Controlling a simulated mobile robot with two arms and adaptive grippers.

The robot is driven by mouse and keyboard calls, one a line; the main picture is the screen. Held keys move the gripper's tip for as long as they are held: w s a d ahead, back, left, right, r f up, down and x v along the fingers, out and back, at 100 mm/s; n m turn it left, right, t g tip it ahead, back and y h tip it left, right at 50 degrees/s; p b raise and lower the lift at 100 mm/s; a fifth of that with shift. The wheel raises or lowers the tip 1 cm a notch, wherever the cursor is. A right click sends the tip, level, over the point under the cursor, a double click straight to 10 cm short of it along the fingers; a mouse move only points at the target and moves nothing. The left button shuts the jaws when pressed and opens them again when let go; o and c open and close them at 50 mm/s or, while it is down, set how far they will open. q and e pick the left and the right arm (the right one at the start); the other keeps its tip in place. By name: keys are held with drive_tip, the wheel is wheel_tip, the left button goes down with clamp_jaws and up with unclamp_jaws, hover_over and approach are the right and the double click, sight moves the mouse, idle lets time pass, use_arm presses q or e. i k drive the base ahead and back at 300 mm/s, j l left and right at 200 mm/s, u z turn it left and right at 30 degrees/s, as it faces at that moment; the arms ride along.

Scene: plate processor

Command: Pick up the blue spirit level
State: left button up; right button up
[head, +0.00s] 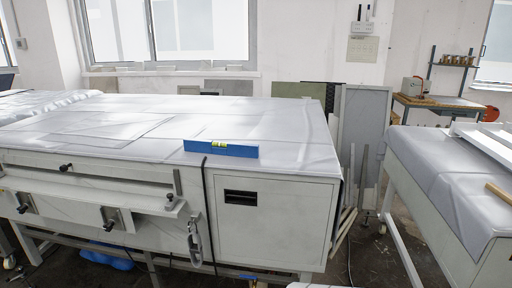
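The blue spirit level (238,151) is a short blue bar with a yellow-green vial near its middle. It stands near the front edge of the white covered top of the large plate processor (150,115), above the cabinet section with a dark recessed handle. Nothing covers it. Neither of my grippers shows in the head view.
A second covered bench (425,150) stands at the right with a wooden-handled tool (498,192) on it. A floor gap with leaning boards (350,200) separates the two.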

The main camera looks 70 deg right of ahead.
sight(229, 149)
drive_tip(key=z, duration=1.9)
